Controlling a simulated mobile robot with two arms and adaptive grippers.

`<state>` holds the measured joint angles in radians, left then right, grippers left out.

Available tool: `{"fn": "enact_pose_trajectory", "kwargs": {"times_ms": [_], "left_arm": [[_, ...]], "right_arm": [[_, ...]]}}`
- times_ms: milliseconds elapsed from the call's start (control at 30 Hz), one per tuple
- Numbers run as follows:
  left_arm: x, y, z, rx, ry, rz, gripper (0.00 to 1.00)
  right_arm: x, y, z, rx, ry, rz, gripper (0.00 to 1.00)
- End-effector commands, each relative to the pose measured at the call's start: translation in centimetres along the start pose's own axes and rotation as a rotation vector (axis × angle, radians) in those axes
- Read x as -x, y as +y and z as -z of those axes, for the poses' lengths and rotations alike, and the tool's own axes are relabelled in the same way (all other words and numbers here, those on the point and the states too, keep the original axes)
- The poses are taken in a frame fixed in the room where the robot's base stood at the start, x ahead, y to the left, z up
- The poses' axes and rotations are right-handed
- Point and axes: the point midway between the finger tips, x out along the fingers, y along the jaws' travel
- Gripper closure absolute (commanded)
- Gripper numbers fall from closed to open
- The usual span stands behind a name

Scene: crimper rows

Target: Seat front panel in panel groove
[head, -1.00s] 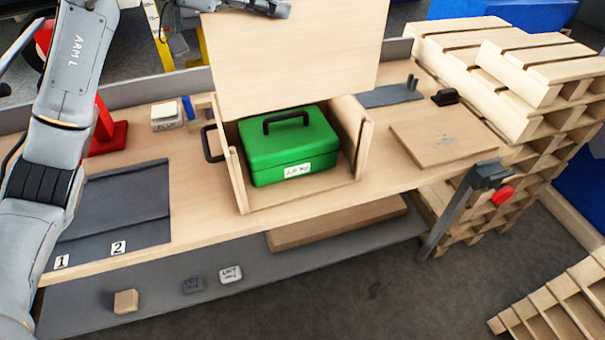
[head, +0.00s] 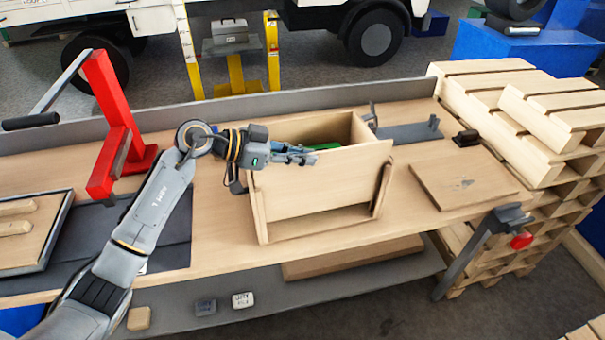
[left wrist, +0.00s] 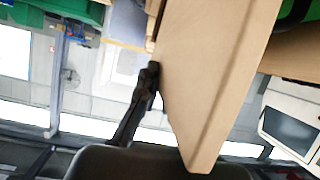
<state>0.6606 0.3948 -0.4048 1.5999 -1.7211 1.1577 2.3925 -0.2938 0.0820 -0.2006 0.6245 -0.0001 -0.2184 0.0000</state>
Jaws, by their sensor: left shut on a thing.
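The front panel (head: 320,185) is a plain pale wood board standing upright across the front of the open wooden crate (head: 340,128). Its top edge slants and its right end overlaps the crate's right side wall; I cannot tell whether its edges sit in the panel groove, which is hidden. My left gripper (head: 298,156) is shut on the top edge of the panel, left of its middle. In the left wrist view the panel (left wrist: 215,75) fills the middle beside a dark finger. The green box (head: 326,147) inside the crate is mostly hidden behind panel and gripper. My right gripper is out of view.
A red press (head: 125,120) stands on the bench at left. A flat wooden board (head: 462,180) lies right of the crate, with a grey plate (head: 410,132) behind it. A clamp (head: 495,225) hangs at the bench's front edge. Stacked pallets (head: 530,130) stand at right.

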Motion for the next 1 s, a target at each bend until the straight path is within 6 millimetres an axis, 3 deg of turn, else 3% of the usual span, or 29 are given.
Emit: {"fn": "enact_pose_trajectory", "kwargs": {"times_ms": [500,900,933,1000], "left_arm": [[-2.3,0.0,-5.5,0.001,0.003,0.0,1.0],[-2.5,0.0,-6.0,-0.002,0.003,0.0,1.0],[-2.5,0.0,-6.1,-0.002,0.0,0.0,0.87],[-2.5,0.0,-6.1,-0.002,0.0,0.0,0.73]], "right_arm": [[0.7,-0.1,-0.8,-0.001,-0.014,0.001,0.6],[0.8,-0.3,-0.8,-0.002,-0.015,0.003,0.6],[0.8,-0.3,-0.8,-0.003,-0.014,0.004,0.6],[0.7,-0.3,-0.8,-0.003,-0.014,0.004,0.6]]}}
